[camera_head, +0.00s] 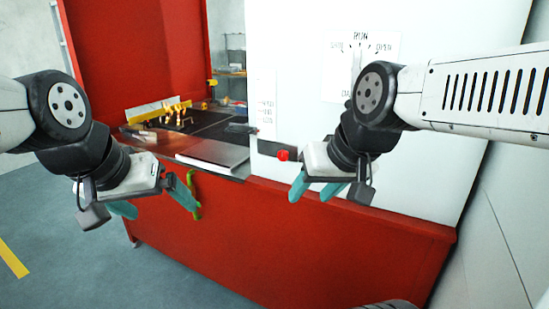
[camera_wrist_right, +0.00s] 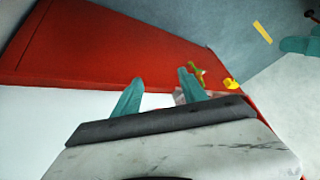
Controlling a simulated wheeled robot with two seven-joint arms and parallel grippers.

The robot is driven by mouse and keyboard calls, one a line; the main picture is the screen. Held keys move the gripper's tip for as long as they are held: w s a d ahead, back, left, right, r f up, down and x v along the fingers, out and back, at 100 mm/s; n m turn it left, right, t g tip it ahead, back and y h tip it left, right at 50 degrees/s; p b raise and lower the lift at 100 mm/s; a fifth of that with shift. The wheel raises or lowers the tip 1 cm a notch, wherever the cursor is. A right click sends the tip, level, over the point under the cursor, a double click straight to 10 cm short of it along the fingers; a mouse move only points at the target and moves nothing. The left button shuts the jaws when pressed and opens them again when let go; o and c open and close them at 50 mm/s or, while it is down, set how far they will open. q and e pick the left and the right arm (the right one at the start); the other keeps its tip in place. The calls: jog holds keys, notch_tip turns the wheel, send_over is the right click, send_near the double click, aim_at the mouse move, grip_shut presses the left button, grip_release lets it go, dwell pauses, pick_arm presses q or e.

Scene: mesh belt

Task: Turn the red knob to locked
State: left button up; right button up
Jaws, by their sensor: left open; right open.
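A small round red knob (camera_head: 283,155) shows at the lower left edge of the white cabinet in the head view, beside a dark bar. I cannot read its setting. My right gripper (camera_head: 314,190) is open and empty, just right of and below the knob in the picture, apart from it. Its teal fingers also show in the right wrist view (camera_wrist_right: 160,92), with nothing between them; the knob is not visible there. My left gripper (camera_head: 156,207) is open and empty, in front of the red base, well left of the knob.
A green handle (camera_head: 193,195) is on the red base (camera_head: 250,235), near my left fingers. A mesh belt (camera_head: 205,125) lies behind.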

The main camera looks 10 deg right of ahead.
aim_at(282, 156)
jog(key=shift+o, duration=0.5)
jog(key=w+a+r+t, duration=0.1)
jog(key=w+a, duration=0.2)
jog(key=w, duration=0.5)
jog(key=w+a+r+t+y, duration=0.1)
jog(key=w+a+t, duration=0.1)
jog(key=w, duration=0.6)
jog(key=shift+a+r, duration=0.3)
jog(key=shift+a, duration=0.4)
jog(key=w+a+f+m+t+h, duration=0.15)
jog(key=w+t, duration=0.25)
jog(key=w, duration=0.9)
jog(key=w+d+f+m+t+h, duration=0.2)
jog(key=w+f+m+h, duration=0.1)
jog(key=w+f+h, duration=0.25)
notch_tip(282, 156, down, 6)
jog(key=s+d+f+h, duration=0.1)
jog(key=d+h, duration=0.2)
jog(key=h, duration=0.4)
jog(key=shift+m+g, duration=0.35)
jog(key=shift+g, duration=0.05)
jog(key=x, duration=0.7)
jog(key=shift+w+r, duration=0.15)
jog(key=shift+r, duration=0.15)
grip_shut()
